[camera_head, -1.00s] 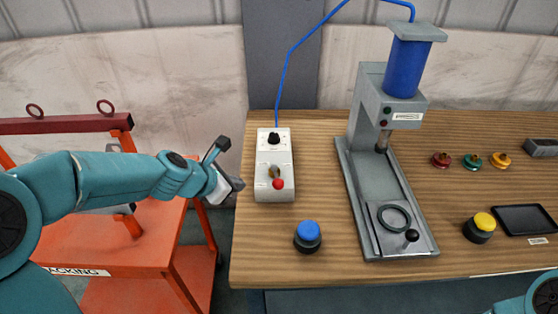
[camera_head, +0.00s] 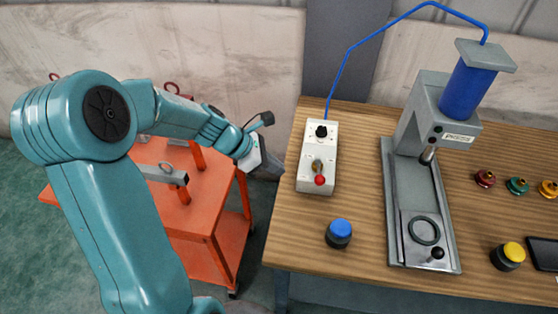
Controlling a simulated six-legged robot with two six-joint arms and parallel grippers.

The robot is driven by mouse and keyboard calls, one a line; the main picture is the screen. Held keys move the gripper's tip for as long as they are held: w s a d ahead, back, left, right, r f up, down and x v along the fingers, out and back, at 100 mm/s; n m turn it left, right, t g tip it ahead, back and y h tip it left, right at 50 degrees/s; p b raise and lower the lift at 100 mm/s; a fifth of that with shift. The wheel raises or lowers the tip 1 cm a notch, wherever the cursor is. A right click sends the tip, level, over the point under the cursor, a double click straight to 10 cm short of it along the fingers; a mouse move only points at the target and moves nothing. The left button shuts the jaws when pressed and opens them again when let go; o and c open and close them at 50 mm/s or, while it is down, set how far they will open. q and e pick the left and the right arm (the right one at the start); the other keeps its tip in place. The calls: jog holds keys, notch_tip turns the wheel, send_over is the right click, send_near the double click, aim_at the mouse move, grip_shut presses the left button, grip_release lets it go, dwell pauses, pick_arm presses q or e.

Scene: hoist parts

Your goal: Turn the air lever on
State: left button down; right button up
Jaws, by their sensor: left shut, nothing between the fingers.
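The air lever (camera_head: 320,180), with a red knob and a brass body, sits on the front half of a pale control box (camera_head: 306,184) on the wooden bench. Its red knob points toward the bench's front edge. My left gripper (camera_head: 270,166) is to the left of the box, just off the bench's left edge, apart from the lever. It looks shut and empty, though its fingertips are small and partly hidden by the hand. My right gripper is out of view.
A blue hose (camera_head: 345,65) rises from the box to the press (camera_head: 407,135) on the right. A blue button (camera_head: 339,233) stands in front of the box, a yellow one (camera_head: 509,256) further right. An orange cart (camera_head: 235,240) stands left of the bench (camera_head: 370,200).

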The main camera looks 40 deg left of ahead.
aim_at(319, 171)
pick_arm(q)
jog(key=w+d+f, duration=0.5)
jog(key=w, duration=0.1)
jog(key=shift+w+f, duration=0.15)
jog(key=shift+f, duration=0.1)
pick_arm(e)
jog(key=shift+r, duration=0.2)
pick_arm(q)
jog(key=shift+w+d, duration=0.1)
jog(key=shift+d, duration=0.1)
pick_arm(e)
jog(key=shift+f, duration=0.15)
